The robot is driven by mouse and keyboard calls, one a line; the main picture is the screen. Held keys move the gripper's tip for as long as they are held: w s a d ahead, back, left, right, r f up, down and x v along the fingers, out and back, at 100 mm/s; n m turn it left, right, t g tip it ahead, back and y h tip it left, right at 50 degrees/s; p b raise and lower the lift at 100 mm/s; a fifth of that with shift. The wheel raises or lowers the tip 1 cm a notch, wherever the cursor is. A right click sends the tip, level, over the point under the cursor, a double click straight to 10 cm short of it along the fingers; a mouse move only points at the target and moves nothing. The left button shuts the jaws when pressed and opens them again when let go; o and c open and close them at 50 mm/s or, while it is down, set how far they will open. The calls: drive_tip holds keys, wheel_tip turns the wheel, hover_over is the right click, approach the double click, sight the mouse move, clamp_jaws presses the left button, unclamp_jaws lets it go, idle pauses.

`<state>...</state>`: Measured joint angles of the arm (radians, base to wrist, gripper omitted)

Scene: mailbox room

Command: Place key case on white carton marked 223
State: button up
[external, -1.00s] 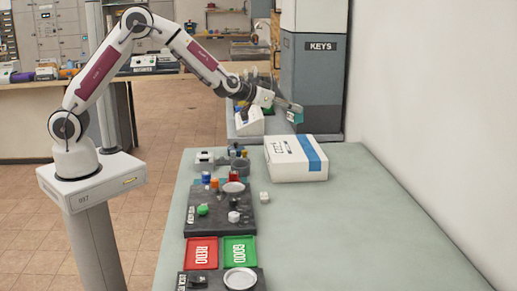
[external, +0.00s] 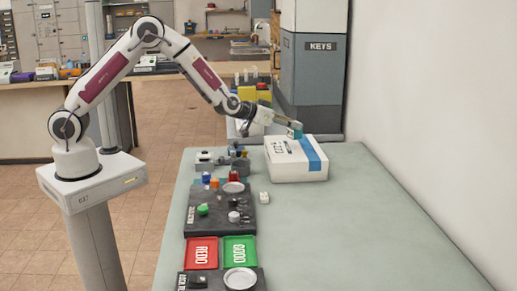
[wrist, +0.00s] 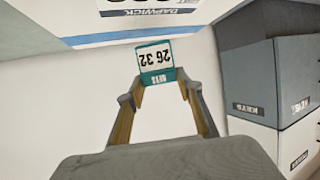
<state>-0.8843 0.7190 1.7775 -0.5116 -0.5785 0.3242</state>
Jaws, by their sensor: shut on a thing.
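The teal key case (external: 295,131) is held at the tip of my gripper (external: 289,125). In the wrist view the key case (wrist: 155,62) shows a white label with dark digits, upside down, between the two fingertips of my gripper (wrist: 157,92). The white carton (external: 285,172) with a blue stripe lies on the table below. Its top marking is small and hard to read. The key case appears over the carton's far edge; I cannot tell whether they touch. A blue stripe and dark print show at the top of the wrist view.
A black board (external: 218,222) with small items stands at the left of the table. A red tray (external: 201,262) and a green tray (external: 239,260) lie nearer. A grey KEYS cabinet (external: 312,75) stands behind the carton. The table's right side (external: 370,230) is clear.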

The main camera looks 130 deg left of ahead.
sight(290, 131)
drive_tip(key=shift+f, duration=1.75)
drive_tip(key=shift+f, duration=0.1)
drive_tip(key=o, duration=1.2)
drive_tip(key=shift+c, duration=0.2)
drive_tip(key=shift+s+d+r, duration=0.1)
drive_tip(key=shift+d+r, duration=0.2)
drive_tip(key=v, duration=1.1)
drive_tip(key=shift+s+d, duration=0.1)
